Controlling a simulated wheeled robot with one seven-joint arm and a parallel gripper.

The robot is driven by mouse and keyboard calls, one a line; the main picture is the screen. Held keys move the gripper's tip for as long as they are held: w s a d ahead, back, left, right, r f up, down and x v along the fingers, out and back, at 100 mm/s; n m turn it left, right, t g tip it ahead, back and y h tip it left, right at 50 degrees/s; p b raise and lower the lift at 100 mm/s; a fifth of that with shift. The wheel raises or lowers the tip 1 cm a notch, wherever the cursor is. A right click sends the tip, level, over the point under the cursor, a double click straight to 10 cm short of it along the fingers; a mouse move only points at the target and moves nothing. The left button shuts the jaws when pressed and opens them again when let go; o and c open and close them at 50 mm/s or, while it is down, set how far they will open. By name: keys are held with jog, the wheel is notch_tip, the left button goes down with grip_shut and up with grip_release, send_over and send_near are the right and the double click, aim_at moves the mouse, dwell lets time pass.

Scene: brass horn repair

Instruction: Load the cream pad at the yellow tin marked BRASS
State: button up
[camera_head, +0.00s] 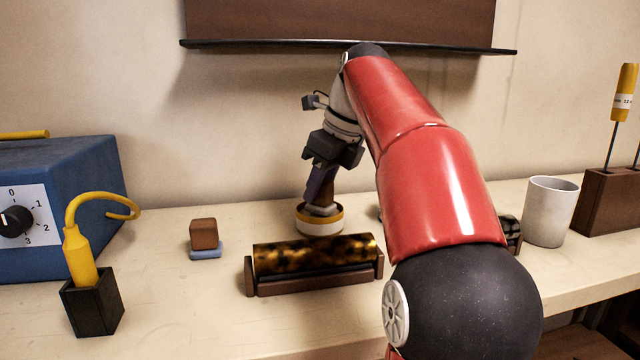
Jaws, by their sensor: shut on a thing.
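My gripper (321,186) reaches down at the back of the bench, left of my red arm. It is shut on a brown block with a pale underside, which I take for the cream pad (326,198). The pad's lower part is at the mouth of a round, low tin (320,228) with a yellow rim and a pale side band. I cannot tell whether the pad touches what is in the tin. No marking on the tin can be read from here.
The patterned roll (314,254) lies in a brown cradle (312,283). A brown block on a blue pad (204,242) stands left. A blue box with a dial (60,200) and a yellow tool in a black holder (92,305) are far left. A white mug (550,212) stands right.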

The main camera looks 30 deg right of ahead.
jog(key=shift+f, duration=0.45)
dwell(1.7)
jog(key=shift+r+p, duration=1)
jog(key=shift+r, duration=2.55)
